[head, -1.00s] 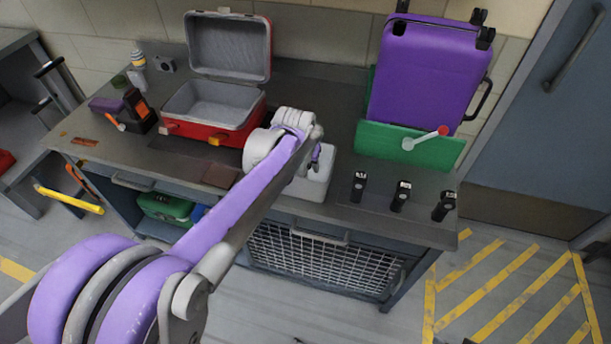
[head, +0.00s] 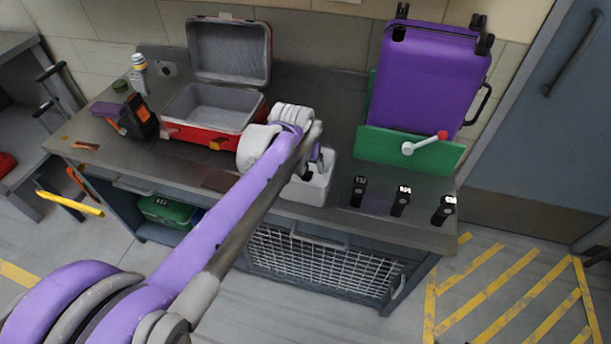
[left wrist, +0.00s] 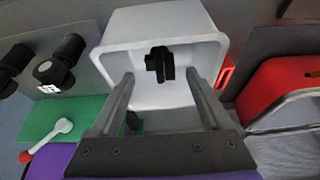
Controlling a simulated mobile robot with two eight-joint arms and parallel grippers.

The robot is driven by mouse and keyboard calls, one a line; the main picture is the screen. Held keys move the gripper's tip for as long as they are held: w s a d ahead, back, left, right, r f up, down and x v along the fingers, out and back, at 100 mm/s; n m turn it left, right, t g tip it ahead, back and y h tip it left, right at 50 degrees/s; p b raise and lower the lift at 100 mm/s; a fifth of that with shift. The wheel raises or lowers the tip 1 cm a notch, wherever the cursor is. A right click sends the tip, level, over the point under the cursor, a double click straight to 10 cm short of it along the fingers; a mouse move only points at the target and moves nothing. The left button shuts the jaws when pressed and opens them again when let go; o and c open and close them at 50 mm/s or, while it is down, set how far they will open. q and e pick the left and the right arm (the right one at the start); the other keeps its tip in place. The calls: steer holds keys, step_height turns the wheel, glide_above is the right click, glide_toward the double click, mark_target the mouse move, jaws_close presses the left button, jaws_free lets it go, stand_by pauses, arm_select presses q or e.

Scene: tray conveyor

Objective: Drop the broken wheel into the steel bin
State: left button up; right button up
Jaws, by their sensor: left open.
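The broken wheel is a small black wheel (left wrist: 160,64), seen in the left wrist view just beyond my fingertips, against the opening of the steel bin. I cannot tell whether it rests in the bin or is still above its floor. The steel bin (head: 312,190) is a light grey open box at the bench's front edge; its wall also shows in the left wrist view (left wrist: 205,60). My left gripper (left wrist: 160,76) is open over the bin, with its fingers apart on either side of the wheel. In the head view my arm partly hides the bin. My right gripper is not in view.
An open red case (head: 212,128) stands left of the bin. Several small black labelled items (head: 400,202) stand right of it. Behind them a purple suitcase (head: 424,82) rests at a green support (head: 375,145) with a red-tipped lever (head: 420,145).

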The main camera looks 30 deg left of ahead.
arm_select(q)
steer(key=v, duration=0.7)
steer(key=shift+r+p, duration=0.15)
steer(key=shift+p, duration=0.2)
steer(key=shift+s, duration=0.1)
steer(key=s+d+f+p, duration=0.2)
steer(key=s+d, duration=0.1)
steer(key=s, duration=0.3)
steer(key=s+d+f+m+p, duration=0.1)
steer(key=s+d+p, duration=0.1)
steer(key=s, duration=0.4)
steer(key=s+d+f+m+t+h+p, duration=0.1)
steer(key=s+d+f+p, duration=0.1)
steer(key=s+d, duration=0.2)
steer(key=shift+s+d+f+p, duration=0.3)
steer(key=shift+s+d+p, duration=0.05)
steer(key=shift+s, duration=0.75)
